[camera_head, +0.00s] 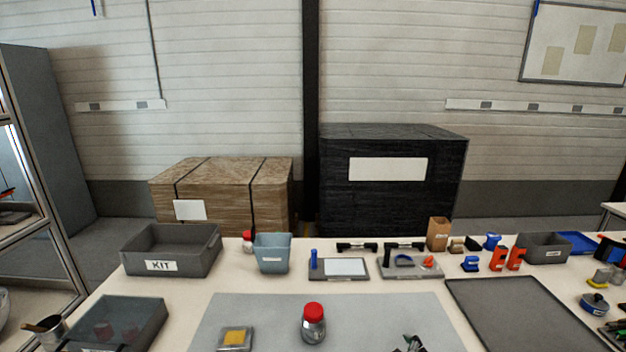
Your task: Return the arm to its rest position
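The work table (190,293) spans the lower part of the picture. A grey mat (265,310) lies at its front middle. On the mat stands an upright jar with a red cap (313,323). A small tray with a yellow block (235,338) lies to its left.
A grey KIT bin (203,262) and a blue-grey bin (272,262) stand at the back left. A dark translucent box (115,325) is at the front left. A dark tray (520,315) lies right of the mat. Tools and small parts crowd the back right.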

